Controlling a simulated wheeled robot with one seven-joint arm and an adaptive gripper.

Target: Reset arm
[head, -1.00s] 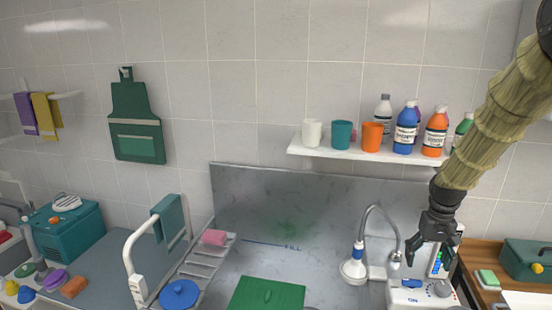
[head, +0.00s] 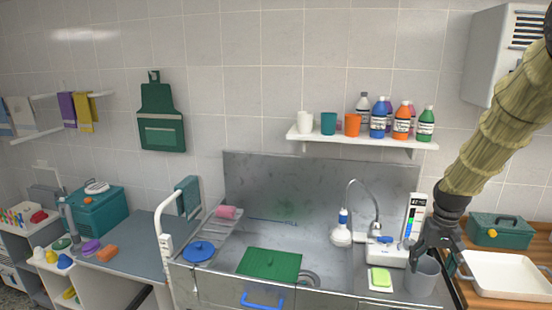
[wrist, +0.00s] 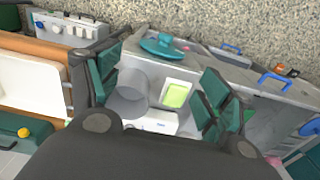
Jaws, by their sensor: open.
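My gripper (head: 436,258) hangs from my sleeved arm at the right of the head view, fingers pointing down. In the wrist view its two green-padded fingers (wrist: 160,98) are spread wide with nothing between them touching either pad. Below and between them is a grey cup (wrist: 128,100), which also shows in the head view (head: 424,278) just under the gripper.
A steel sink (head: 325,262) with a green board (head: 270,264) and a curved tap fills the middle. To the right are a white tray (head: 505,275) and a green toolbox (head: 500,231). A shelf (head: 365,140) with cups and bottles is above.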

